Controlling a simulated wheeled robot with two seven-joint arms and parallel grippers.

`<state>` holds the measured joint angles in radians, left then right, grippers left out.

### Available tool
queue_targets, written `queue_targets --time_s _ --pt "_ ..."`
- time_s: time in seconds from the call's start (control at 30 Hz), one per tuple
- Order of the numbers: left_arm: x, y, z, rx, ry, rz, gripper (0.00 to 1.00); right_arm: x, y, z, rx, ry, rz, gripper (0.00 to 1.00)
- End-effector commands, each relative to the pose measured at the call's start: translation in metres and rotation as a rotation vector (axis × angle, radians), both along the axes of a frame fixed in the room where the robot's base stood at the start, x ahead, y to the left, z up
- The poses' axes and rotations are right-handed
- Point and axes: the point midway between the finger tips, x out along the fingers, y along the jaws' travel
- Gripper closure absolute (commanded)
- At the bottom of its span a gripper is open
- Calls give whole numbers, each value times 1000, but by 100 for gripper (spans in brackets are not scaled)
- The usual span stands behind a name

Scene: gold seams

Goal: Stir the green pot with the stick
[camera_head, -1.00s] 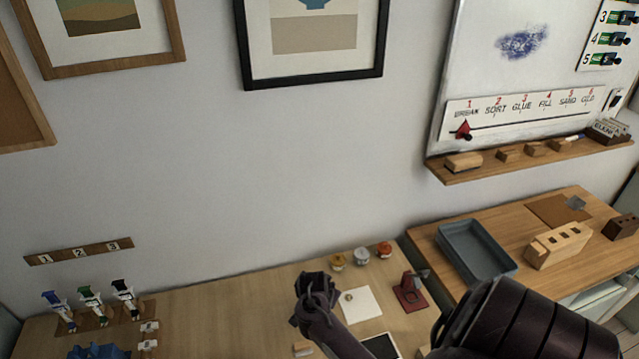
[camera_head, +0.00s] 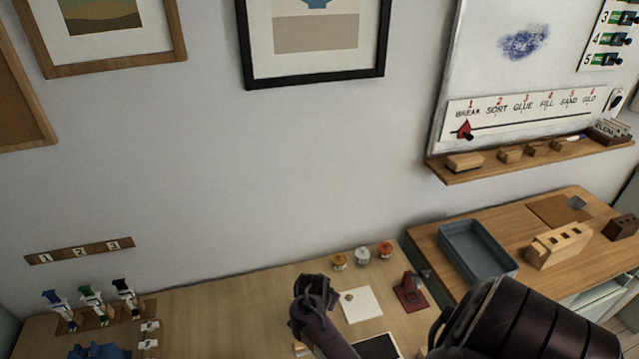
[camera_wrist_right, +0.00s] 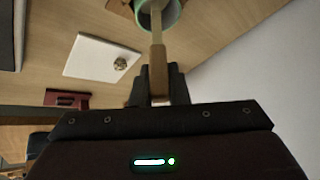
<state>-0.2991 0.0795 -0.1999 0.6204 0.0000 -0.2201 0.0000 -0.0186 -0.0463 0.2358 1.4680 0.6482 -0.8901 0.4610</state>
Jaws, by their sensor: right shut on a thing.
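My right gripper (camera_head: 318,287) is above the back of the wooden table in the head view. In the right wrist view it is shut on a light wooden stick (camera_wrist_right: 158,62), which points away from it. The stick's far end reaches into the mouth of a round pot with a green rim (camera_wrist_right: 172,20). The stick hides part of the pot, and the pot is cut off by the top edge of that view. What is inside it is hard to tell. In the head view I cannot make out the stick or the green pot near the gripper. My left gripper is out of view.
A white card (camera_head: 362,309) with a small knob-like object lies right of the gripper, near a red stand (camera_head: 411,294). Small yellow (camera_head: 338,262), white (camera_head: 362,257) and orange (camera_head: 385,250) pots stand behind. A grey tray (camera_head: 477,251) sits on the right bench.

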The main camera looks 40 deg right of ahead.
Motion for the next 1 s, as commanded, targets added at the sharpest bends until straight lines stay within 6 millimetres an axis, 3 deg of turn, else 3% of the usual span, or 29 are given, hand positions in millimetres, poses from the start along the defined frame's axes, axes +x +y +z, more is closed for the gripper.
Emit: queue_targets --time_s 0.27,1.0 --pt "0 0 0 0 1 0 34 0 0 2 -1 0 0 100" --pt "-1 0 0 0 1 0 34 -7 -5 43 -2 -1 0 100"
